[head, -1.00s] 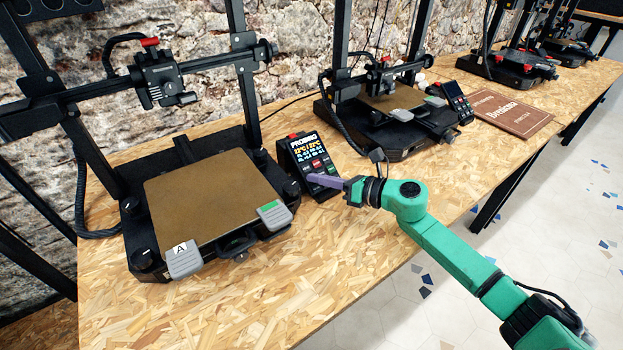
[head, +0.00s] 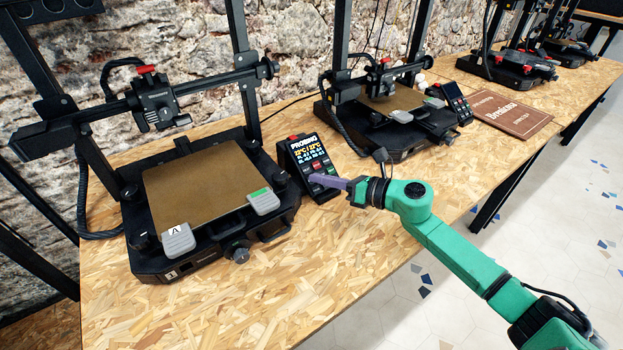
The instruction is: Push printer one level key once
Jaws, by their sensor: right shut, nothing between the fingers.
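Printer one (head: 160,262), marked 1 at its front, stands at the left with a brown bed plate (head: 203,190) and two grey clips. Its control box (head: 309,152) stands at its right, with a lit screen (head: 306,145) reading PROBING and small keys below. My right gripper (head: 323,181) is shut and empty, with its purple fingertips at the lower keys of the box. They cover part of the key area, and I cannot tell whether they touch a key. The key labels are too small to read. My left gripper is out of view.
A second printer (head: 385,120) with its own control box (head: 455,102) stands further back, beside a brown sign (head: 512,112). More printers stand at the far right. The wooden table (head: 300,270) is clear in front.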

